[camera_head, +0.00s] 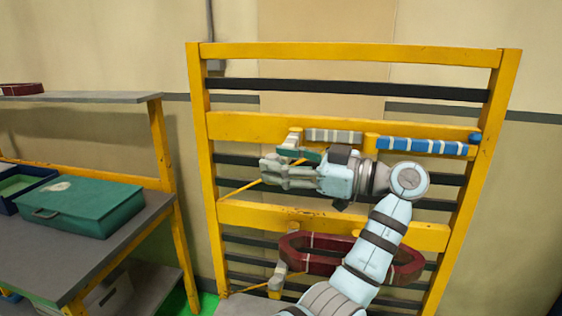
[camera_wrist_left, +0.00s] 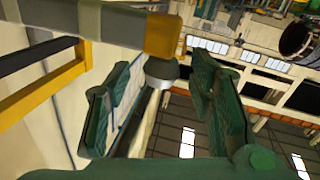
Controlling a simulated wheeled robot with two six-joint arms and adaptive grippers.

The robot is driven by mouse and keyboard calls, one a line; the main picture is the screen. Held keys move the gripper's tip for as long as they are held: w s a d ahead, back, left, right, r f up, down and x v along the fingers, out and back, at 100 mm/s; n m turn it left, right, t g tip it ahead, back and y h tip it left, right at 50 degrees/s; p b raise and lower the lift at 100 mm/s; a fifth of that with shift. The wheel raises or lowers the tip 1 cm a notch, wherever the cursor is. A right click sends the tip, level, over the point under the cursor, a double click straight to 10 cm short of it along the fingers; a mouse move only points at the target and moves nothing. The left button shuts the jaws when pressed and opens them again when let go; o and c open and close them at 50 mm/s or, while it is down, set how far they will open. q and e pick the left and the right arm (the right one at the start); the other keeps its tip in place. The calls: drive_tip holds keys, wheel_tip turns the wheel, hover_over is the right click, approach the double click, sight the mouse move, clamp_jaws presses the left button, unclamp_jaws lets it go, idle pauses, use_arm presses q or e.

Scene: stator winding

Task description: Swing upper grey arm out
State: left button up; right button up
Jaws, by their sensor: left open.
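The upper grey arm (camera_head: 333,136) is a grey bar with pale bands on the upper part of the yellow rack. A yellow block with a rounded grey knob below it sits at its left end. My left gripper (camera_head: 290,166) is just below that end, fingers pointing left. In the left wrist view the grey arm (camera_wrist_left: 112,22) runs in from the top left to its yellow block (camera_wrist_left: 163,36). The grey knob (camera_wrist_left: 161,72) shows between the spread green fingers of my gripper (camera_wrist_left: 160,105). Contact cannot be told. My right gripper is not in view.
A blue banded arm (camera_head: 422,146) lies right of the grey one on the yellow rack (camera_head: 350,50). A dark red coil (camera_head: 320,262) hangs lower, partly behind my arm. A table (camera_head: 75,250) with a green case (camera_head: 88,208) stands at left.

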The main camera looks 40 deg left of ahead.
use_arm(q)
drive_tip(key=v, duration=0.7)
drive_tip(key=shift+w+d, duration=0.15)
drive_tip(key=shift+d, duration=0.15)
drive_tip(key=shift+a, duration=0.1)
